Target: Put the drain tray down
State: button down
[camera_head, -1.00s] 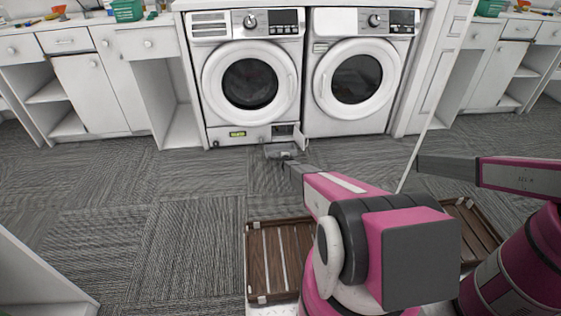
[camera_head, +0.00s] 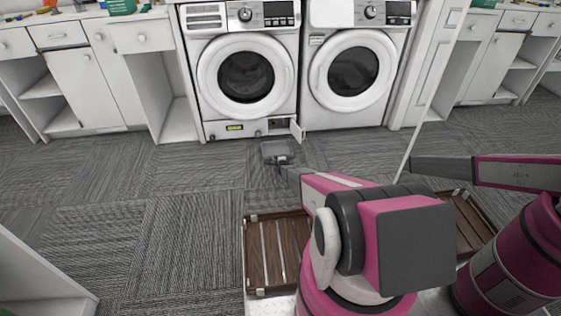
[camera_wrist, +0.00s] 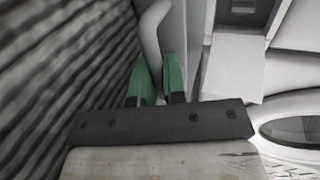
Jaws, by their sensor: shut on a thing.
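The drain tray (camera_head: 276,148) is a small grey tray in front of the left washing machine, over the carpet. It is clear of the machine's lower front. My gripper (camera_head: 281,172) is shut on its near end. In the wrist view, the green fingertips (camera_wrist: 160,70) close on a pale grey part of the tray (camera_wrist: 151,35). The carpet is close beside them. I cannot tell whether the tray touches the carpet. My arm hides some floor to the right.
The left washing machine (camera_head: 246,75) has a small open flap (camera_head: 297,129) at its lower right. A second machine (camera_head: 354,70) stands to its right. White cabinets (camera_head: 88,85) line the left. A wooden slatted piece (camera_head: 262,262) lies nearer me. The carpet (camera_head: 120,215) at left is clear.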

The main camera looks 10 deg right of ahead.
jog(key=c, duration=1.5)
grip_release()
jog(key=shift+o, duration=0.2)
jog(key=shift+s+r, duration=0.1)
jog(key=shift+s, duration=0.05)
jog(key=shift+s+r, duration=0.15)
jog(key=shift+s, duration=0.1)
jog(key=v, duration=0.7)
jog(key=shift+r, duration=0.2)
jog(key=s+r+n+g, duration=0.35)
jog(key=s+r, duration=0.65)
jog(key=r, duration=0.4)
jog(key=s+r+n+g, duration=0.3)
jog(key=s+r+n, duration=0.2)
jog(key=s+r, duration=0.75)
jog(key=s+r+n+g, duration=0.7)
jog(key=s+r+n, duration=0.2)
jog(key=s+r, duration=1.5)
jog(key=s, duration=0.3)
jog(key=shift+s, duration=0.25)
